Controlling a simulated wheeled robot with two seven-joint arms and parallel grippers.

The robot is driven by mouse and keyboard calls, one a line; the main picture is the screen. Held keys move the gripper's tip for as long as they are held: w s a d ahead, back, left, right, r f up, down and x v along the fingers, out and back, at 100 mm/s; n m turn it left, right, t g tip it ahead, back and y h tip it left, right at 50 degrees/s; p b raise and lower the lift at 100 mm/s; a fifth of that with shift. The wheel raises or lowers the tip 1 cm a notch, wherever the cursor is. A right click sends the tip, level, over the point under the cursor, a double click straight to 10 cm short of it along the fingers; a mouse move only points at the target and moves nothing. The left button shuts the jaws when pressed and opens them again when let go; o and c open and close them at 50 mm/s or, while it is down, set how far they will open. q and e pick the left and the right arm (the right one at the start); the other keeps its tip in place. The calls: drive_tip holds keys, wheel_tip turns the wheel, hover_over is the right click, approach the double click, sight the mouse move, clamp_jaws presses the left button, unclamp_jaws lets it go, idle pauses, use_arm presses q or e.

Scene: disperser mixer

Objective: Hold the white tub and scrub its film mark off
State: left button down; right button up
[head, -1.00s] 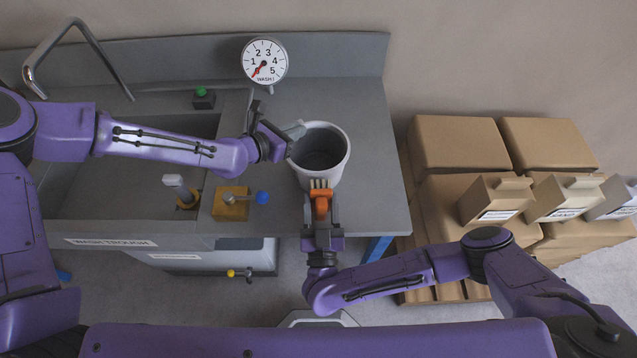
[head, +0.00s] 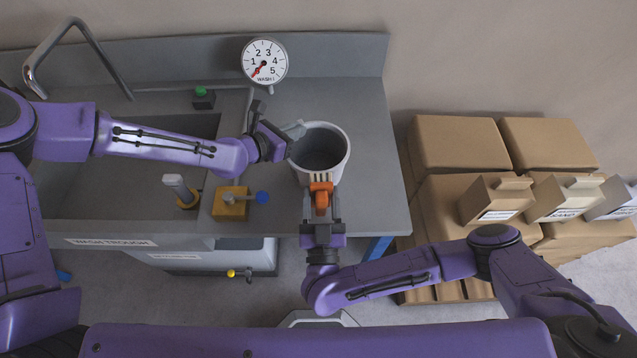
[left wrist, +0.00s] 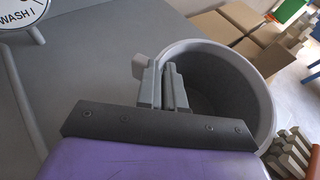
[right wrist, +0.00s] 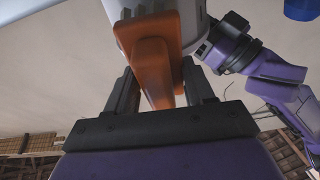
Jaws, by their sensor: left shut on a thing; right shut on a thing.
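The white tub (head: 340,165) stands upright on the grey counter, open at the top with a grey inside. My left gripper (head: 291,136) is shut on the tub at its left rim; in the left wrist view its fingers (left wrist: 172,88) close on the wall or a lug there, I cannot tell which. My right gripper (head: 320,218) is shut on an orange scrubber (head: 321,194) with pale bristles. The bristles are at the tub's front side, seemingly touching it. The orange scrubber fills the fingers in the right wrist view (right wrist: 155,68). The film mark is not visible, perhaps hidden behind the scrubber.
A wash trough (head: 125,190) with a tap lies left of the tub. A dial (head: 264,61) stands behind. Cardboard boxes (head: 455,145) are stacked to the right. The counter behind the tub is clear.

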drive_tip(key=shift+r, duration=0.45)
drive_tip(key=shift+w, duration=0.15)
drive_tip(key=shift+w+f, duration=0.15)
drive_tip(key=shift+f, duration=0.95)
drive_tip(key=shift+w+f, duration=0.1)
drive_tip(key=shift+f, duration=1)
drive_tip(key=shift+s, duration=0.25)
